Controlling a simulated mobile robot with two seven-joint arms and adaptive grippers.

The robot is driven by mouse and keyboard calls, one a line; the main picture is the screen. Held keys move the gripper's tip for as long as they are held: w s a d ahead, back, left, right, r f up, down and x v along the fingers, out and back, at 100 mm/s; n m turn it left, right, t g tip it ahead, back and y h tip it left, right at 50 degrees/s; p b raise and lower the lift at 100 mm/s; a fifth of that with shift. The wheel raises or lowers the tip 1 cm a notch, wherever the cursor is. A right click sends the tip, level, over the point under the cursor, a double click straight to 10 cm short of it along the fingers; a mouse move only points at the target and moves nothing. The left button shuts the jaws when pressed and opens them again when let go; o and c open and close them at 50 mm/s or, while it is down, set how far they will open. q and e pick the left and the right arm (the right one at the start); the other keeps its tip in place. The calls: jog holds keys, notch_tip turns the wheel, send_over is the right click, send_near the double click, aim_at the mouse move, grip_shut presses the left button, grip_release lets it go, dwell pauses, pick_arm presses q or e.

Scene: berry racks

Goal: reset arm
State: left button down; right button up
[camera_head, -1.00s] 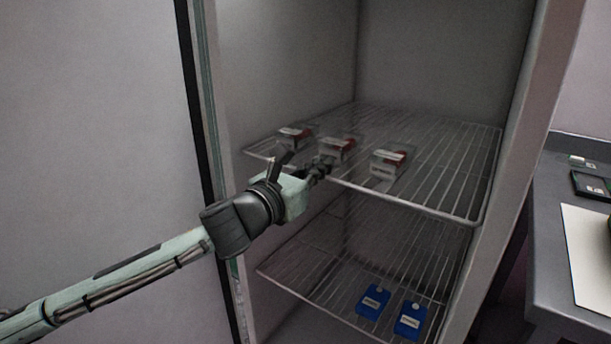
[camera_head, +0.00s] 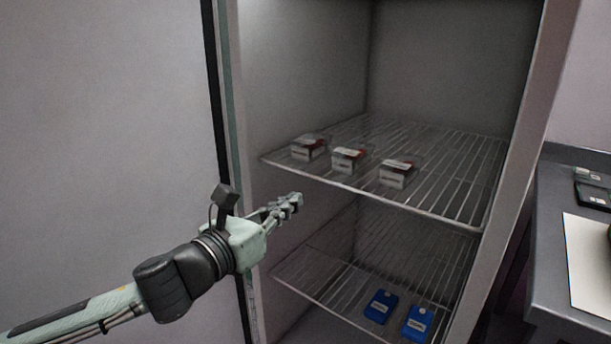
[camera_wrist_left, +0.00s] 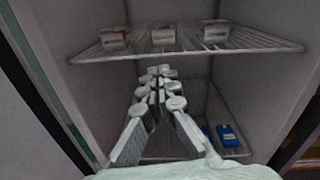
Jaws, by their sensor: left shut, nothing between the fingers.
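My left gripper (camera_head: 292,203) is in front of the open fridge, below the front edge of the upper rack and near the left side wall. It is shut and empty, and apart from the racks. In the left wrist view the gripper (camera_wrist_left: 160,78) shows with its fingers together, pointing into the fridge between the two racks. Three clear boxes with red and white contents stand on the upper wire rack (camera_head: 450,192): a left box (camera_head: 308,148), a middle box (camera_head: 349,160) and a right box (camera_head: 397,173). My right gripper is out of view.
Two blue packs, one left (camera_head: 381,306) and one right (camera_head: 418,323), are on the lower wire rack (camera_head: 325,272). The fridge's left frame edge (camera_head: 236,130) is close to my arm. A grey counter (camera_head: 552,250) stands at the right.

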pick_arm(q)
jog(key=s+a+f+n+g+y+p, duration=0.15)
jog(key=a+f+n+y, duration=0.35)
jog(key=f+n, duration=0.65)
jog(key=s+a+f+n+g+y, duration=0.15)
jog(key=a+f+n+y, duration=0.35)
jog(key=f+n, duration=0.65)
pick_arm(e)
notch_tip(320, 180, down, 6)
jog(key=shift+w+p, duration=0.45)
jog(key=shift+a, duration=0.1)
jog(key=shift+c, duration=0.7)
pick_arm(q)
jog(key=s+a+f+n+g, duration=0.4)
jog(key=s+a+f+n, duration=0.2)
jog(key=s, duration=0.6)
jog(key=s+a+f+n+g+y, duration=0.1)
jog(key=s+a+f+n+g, duration=0.3)
jog(key=s+a+f+n, duration=0.3)
jog(key=s+f+n, duration=0.3)
jog(key=s+f, duration=0.2)
jog(key=f, duration=0.1)
jog(key=shift+a+n+g, duration=0.15)
jog(key=shift+n+g, duration=0.15)
jog(key=shift+g, duration=0.1)
